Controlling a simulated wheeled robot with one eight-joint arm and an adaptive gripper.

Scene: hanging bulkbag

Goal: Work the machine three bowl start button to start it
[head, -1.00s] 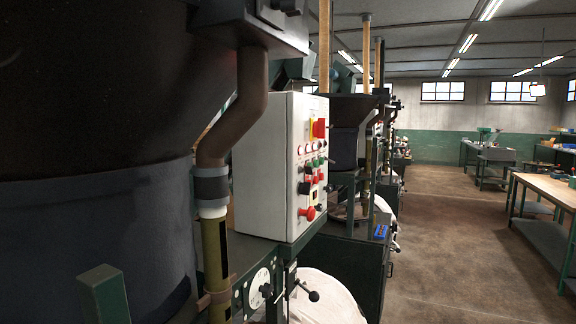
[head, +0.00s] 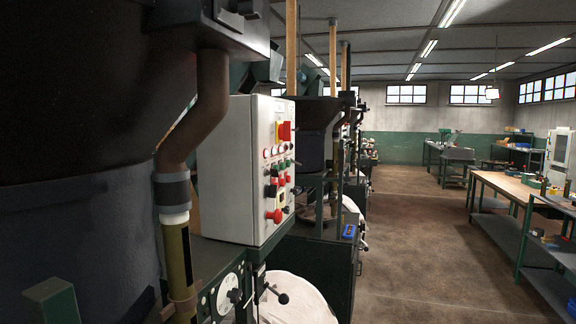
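A white control box (head: 228,165) stands on the dark green machine just left of the picture's middle. Its button panel (head: 278,165) faces right and shows at a steep slant. It carries rows of small red, green and black buttons, a red switch on yellow (head: 284,131) at the top and a red mushroom knob (head: 273,216) at the bottom. I cannot read any labels, so I cannot tell which button starts bowl three. My gripper is not in view.
A big dark bowl (head: 75,200) and a brown pipe (head: 186,120) fill the left. A lever and dial (head: 228,296) sit below the box. More machines line up behind. A wide brown floor aisle (head: 410,250) is clear; a workbench (head: 500,184) stands at right.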

